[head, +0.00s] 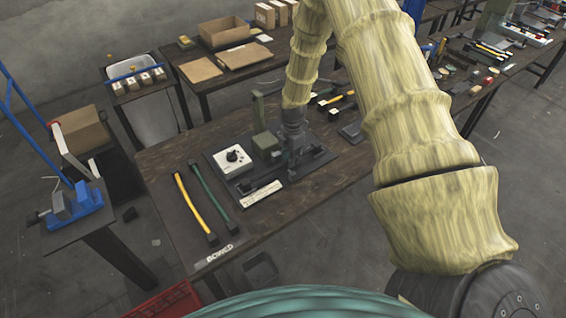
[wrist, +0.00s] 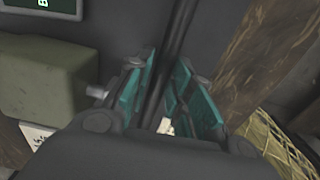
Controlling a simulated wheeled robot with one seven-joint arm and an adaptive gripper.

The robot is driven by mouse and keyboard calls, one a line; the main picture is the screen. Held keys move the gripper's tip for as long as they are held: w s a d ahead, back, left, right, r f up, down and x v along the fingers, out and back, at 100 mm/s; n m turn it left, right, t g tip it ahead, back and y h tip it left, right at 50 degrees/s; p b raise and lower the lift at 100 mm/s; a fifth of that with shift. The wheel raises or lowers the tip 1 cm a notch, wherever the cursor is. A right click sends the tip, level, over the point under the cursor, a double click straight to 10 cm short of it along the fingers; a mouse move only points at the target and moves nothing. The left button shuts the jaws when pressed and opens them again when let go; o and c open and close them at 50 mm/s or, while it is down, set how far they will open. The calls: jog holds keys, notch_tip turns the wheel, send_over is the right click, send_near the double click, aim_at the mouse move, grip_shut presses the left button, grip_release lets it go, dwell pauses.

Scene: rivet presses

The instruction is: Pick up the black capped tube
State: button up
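A black tube (wrist: 178,45) runs through the wrist view between my gripper's teal finger pads. In the head view a dark bar with blocky ends (head: 268,185) lies across the fixture plate (head: 225,178); it looks like the same tube, but my gripper hides its middle. My gripper (head: 296,165) points down over the plate; in the wrist view its pads (wrist: 165,95) stand apart on either side of the tube, with gaps visible. A yellow tube (head: 191,203) and a green tube (head: 209,192), both with black end caps, lie on the table to the left.
A white box with a black knob (head: 231,158) and an olive-green block (head: 265,142) stand on the plate close to my gripper. A white label strip (head: 262,195) lies at the plate's front. More yellow-and-black pieces (head: 336,101) lie behind. The table's front left carries a "BOWED" label (head: 219,253).

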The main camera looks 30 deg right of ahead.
jog(key=shift+f, duration=0.65)
jog(key=shift+c, duration=0.4)
grip_shut()
jog(key=shift+r, duration=0.2)
